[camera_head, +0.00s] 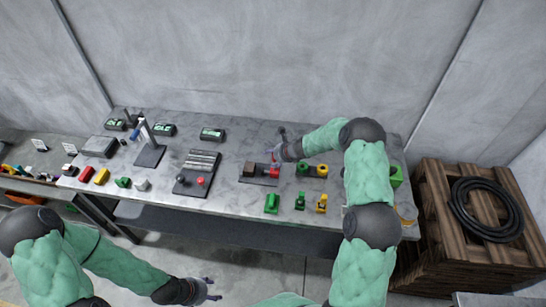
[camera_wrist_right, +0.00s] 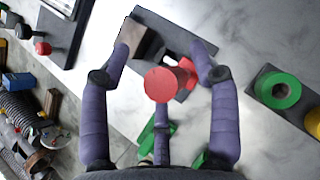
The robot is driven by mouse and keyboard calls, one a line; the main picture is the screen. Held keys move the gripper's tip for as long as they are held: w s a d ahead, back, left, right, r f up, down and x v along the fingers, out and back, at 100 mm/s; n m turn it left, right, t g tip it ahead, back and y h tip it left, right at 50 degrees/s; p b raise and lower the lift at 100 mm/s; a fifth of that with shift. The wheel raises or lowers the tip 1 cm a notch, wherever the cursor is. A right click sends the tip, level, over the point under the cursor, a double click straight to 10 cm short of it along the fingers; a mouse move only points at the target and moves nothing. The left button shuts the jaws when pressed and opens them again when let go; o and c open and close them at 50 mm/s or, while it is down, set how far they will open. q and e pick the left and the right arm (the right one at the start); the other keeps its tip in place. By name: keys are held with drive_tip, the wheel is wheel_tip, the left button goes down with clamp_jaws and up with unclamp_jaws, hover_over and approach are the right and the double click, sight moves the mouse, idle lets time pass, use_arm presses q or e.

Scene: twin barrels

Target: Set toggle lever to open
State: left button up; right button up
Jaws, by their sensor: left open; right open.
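A dark plate (camera_head: 258,181) on the table carries a brown block (camera_head: 250,168) and a red-knobbed lever (camera_head: 273,170), which looks like the toggle lever. In the right wrist view the round red knob (camera_wrist_right: 160,85) faces the camera, with the brown block (camera_wrist_right: 150,42) behind it. My right gripper (camera_head: 277,156) is open at this lever. In the wrist view its purple fingers (camera_wrist_right: 163,62) are spread on both sides of the knob, with gaps visible. Contact with the third finger cannot be told. My left gripper (camera_head: 210,289) is open and empty, in front of the table.
Left of the lever, another plate (camera_head: 190,188) has black and red knobs. A blue-handled lever (camera_head: 147,132) stands further left. Green and yellow parts (camera_head: 311,170) sit close on the right, with several small pieces in front. A wooden crate (camera_head: 455,250) with coiled hose stands right of the table.

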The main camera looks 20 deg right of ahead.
drive_tip(key=shift+s+r, duration=0.1)
drive_tip(key=v, duration=1.1)
drive_tip(key=shift+s+r, duration=0.2)
drive_tip(key=shift+r, duration=0.1)
drive_tip(key=s+a+f+n+g, duration=0.3)
drive_tip(key=s+a+f+n, duration=0.25)
drive_tip(key=s+f, duration=0.25)
drive_tip(key=s+a+f+n+g, duration=0.2)
drive_tip(key=s+a+f+n, duration=0.2)
drive_tip(key=s+f+n, duration=0.3)
drive_tip(key=s+a+f+n+g, duration=0.1)
drive_tip(key=s+a+f+n, duration=0.1)
drive_tip(key=s+a+n, duration=0.6)
drive_tip(key=s+a+f+n+g, duration=0.1)
drive_tip(key=s+a+f+n, duration=0.25)
drive_tip(key=s+n, duration=0.55)
drive_tip(key=d+b+x, duration=0.2)
drive_tip(key=b+x, duration=1.3)
drive_tip(key=b, duration=0.3)
drive_tip(key=shift+s+f+m+y, duration=0.3)
drive_tip(key=shift+f+m, duration=0.15)
drive_tip(key=shift+f, duration=0.25)
